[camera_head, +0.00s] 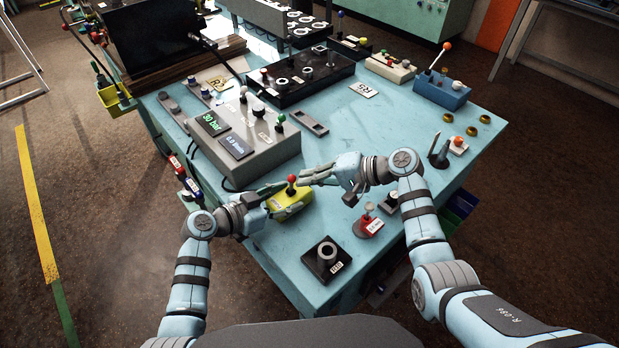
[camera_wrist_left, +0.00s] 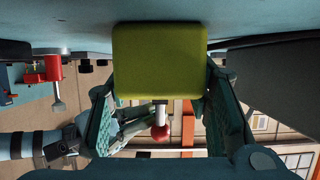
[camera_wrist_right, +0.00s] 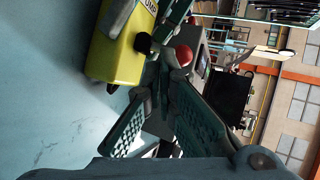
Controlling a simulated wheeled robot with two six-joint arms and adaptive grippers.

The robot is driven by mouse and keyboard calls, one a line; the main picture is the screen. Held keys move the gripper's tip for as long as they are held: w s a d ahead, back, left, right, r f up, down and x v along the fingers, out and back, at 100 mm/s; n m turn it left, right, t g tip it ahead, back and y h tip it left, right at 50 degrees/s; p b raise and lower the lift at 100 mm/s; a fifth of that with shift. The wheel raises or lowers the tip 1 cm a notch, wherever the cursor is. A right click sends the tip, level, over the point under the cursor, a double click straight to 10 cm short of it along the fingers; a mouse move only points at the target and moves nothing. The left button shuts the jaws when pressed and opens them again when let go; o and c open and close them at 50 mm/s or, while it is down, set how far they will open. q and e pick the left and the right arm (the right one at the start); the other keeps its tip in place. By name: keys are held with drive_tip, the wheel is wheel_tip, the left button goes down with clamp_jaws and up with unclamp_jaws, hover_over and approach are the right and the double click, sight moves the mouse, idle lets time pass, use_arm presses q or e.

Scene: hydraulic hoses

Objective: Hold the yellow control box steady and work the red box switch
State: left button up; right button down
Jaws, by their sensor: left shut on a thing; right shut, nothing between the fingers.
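The yellow control box (camera_head: 291,201) sits on the blue table near its front left edge. A short switch with a red ball knob (camera_head: 292,179) stands up from its top. My left gripper (camera_head: 277,198) is shut on the box, with a finger along each side of it (camera_wrist_left: 160,62). The red knob (camera_wrist_left: 160,132) is clear of the left fingers. My right gripper (camera_head: 308,176) is shut and empty, its tips just right of the knob. In the right wrist view its tips (camera_wrist_right: 158,78) are close to the knob (camera_wrist_right: 183,56); I cannot tell whether they touch.
A blue lever box (camera_head: 441,92) is at the back right.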

sight(291, 178)
drive_tip(key=shift+s+a+r+n+h, duration=0.2)
drive_tip(key=shift+a+r+n+h, duration=0.1)
drive_tip(key=shift+n+h, duration=0.2)
idle(0.4)
drive_tip(key=shift+s+a+r+n+t+h, duration=0.2)
drive_tip(key=shift+n+t+h, duration=0.1)
drive_tip(key=shift+h, duration=0.2)
drive_tip(key=shift+s+a+r, duration=0.15)
drive_tip(key=shift+s+a, duration=0.1)
drive_tip(key=shift+a, duration=0.15)
drive_tip(key=shift+s+a, duration=0.1)
drive_tip(key=shift+a, duration=0.05)
drive_tip(key=shift+r, duration=0.85)
use_arm(q)
drive_tip(key=o, duration=1.3)
use_arm(e)
drive_tip(key=s+v, duration=0.1)
drive_tip(key=v, duration=1.2)
drive_tip(key=shift+f, duration=0.2)
